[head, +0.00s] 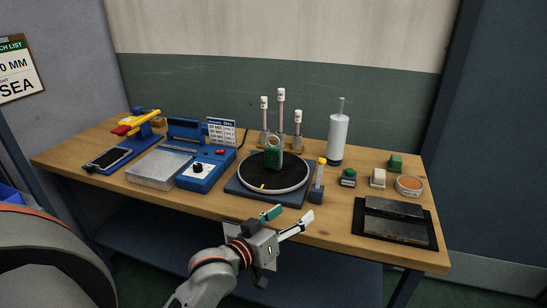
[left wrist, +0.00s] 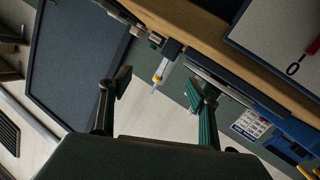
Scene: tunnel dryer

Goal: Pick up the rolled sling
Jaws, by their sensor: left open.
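No thing in view is plainly a rolled sling. My left gripper (head: 290,216) is open and empty at the front edge of the bench, nearer than the black plate. In the left wrist view its two fingers (left wrist: 164,90) stand apart with nothing held. My right gripper is not in view.
The wooden bench (head: 330,218) holds a blue device (head: 203,173), a metal block (head: 159,168), several white-topped posts, a white cylinder (head: 338,137), a yellow-topped tube (head: 319,172), small blocks, and dark plates on a black mat (head: 430,231). Bare wood lies along the front right.

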